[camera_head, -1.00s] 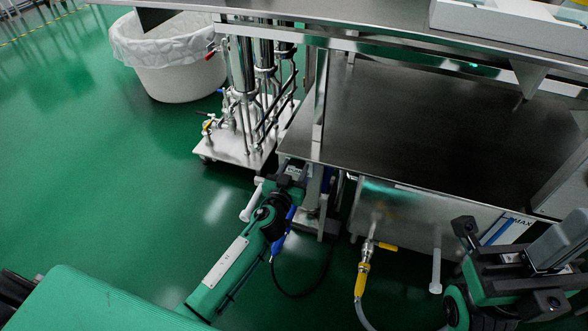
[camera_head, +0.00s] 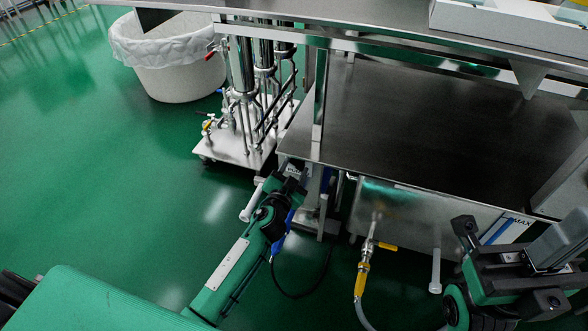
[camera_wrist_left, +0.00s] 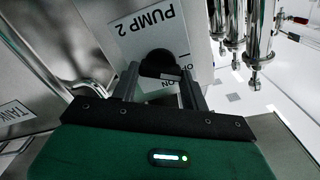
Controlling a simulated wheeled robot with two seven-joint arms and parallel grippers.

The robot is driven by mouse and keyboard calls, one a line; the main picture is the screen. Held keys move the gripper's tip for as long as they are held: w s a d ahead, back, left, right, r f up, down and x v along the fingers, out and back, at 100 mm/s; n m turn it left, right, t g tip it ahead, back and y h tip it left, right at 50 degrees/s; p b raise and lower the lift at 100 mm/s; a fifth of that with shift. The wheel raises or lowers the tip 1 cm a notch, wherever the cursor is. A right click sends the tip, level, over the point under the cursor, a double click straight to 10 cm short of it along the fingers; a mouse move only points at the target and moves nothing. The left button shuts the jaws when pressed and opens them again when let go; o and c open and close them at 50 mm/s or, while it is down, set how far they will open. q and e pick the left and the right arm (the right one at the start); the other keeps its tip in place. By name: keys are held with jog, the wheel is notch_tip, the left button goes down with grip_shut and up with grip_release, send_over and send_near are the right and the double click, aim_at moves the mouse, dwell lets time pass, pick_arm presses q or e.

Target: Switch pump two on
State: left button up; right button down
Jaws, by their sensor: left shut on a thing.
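In the head view my left gripper (camera_head: 296,172) is at the front left corner of the steel machine, and the knob is hidden there. My right gripper (camera_head: 508,262) is at the lower right, and its jaws cannot be read.
The steel table (camera_head: 420,125) overhangs to the right. A cart with steel cylinders (camera_head: 243,75) stands behind my left gripper, and a white lined bin (camera_head: 170,75) is farther back. A yellow-handled valve with a hose (camera_head: 362,280) is at the front. Green floor is open at left.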

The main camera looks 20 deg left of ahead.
pick_arm(q)
jog(key=m, duration=0.6)
jog(key=shift+m, duration=0.3)
jog(key=m, duration=0.5)
jog(key=shift+d+f+p, duration=0.1)
jog(key=shift+f+p, duration=0.05)
jog(key=shift+p, duration=0.15)
jog(key=shift+m, duration=0.4)
jog(key=o, duration=1)
jog(key=s, duration=1.4)
jog(key=shift+a, duration=0.25)
jog(key=shift+w, duration=0.1)
